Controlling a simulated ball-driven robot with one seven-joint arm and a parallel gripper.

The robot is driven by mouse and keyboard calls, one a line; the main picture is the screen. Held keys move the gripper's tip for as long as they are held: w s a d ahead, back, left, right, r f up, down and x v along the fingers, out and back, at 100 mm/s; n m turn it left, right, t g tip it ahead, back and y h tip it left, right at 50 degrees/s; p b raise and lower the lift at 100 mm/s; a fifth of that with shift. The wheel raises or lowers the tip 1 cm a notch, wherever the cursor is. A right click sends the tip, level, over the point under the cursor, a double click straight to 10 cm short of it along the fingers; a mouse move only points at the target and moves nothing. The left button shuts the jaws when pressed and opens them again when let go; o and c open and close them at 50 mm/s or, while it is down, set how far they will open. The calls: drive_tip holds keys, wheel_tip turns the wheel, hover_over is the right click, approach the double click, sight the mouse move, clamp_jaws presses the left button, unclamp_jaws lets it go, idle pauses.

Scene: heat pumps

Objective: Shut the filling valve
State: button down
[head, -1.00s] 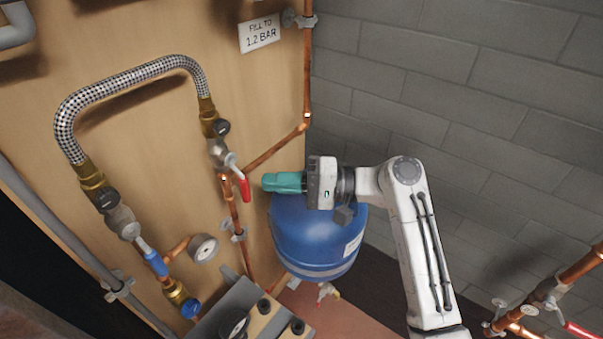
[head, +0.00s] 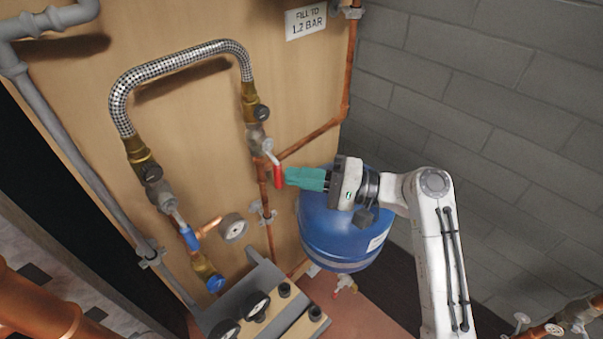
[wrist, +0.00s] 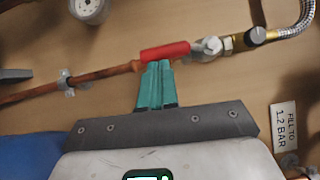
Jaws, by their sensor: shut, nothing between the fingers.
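The valve with the red lever (head: 278,173) sits below the right end of the braided hose (head: 180,58). Its lever points down, roughly along the copper pipe; in the wrist view the red lever (wrist: 165,51) lies across the tips of my fingers. My gripper (head: 288,177) has teal fingers, shut and empty, just right of the lever. In the wrist view my gripper (wrist: 159,64) has its tips at the lever's edge; I cannot tell whether they touch. A second valve with a blue lever (head: 190,238) is at the hose's left end.
A blue tank (head: 340,235) stands below my gripper. A gauge (head: 233,228) and a grey ledge with knobs (head: 262,300) are lower left. A "Fill to 1.2 bar" sign (head: 306,20) hangs above. Grey block wall (head: 500,90) lies to the right.

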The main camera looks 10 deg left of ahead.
drive_tip(key=shift+s+a, duration=0.15)
drive_tip(key=shift+s, duration=0.05)
drive_tip(key=s+a+r+m+t+y+p, duration=0.1)
drive_tip(key=s+a+r+m+t+p, duration=0.1)
drive_tip(key=m+t, duration=0.4)
drive_tip(key=s+a+r+m+t+y+p, duration=0.1)
drive_tip(key=s+a+m+t+p, duration=0.3)
drive_tip(key=m, duration=1.2)
drive_tip(key=s+r+t, duration=0.1)
drive_tip(key=t, duration=0.1)
drive_tip(key=shift+s+t, duration=0.25)
drive_tip(key=shift+t, duration=0.05)
drive_tip(key=shift+s+r, duration=0.1)
drive_tip(key=a+f+b+v, duration=0.1)
drive_tip(key=b+v, duration=0.5)
drive_tip(key=v, duration=0.7)
drive_tip(key=shift+w+a+f, duration=0.2)
drive_tip(key=shift+w+f, duration=0.15)
drive_tip(key=shift+f, duration=0.45)
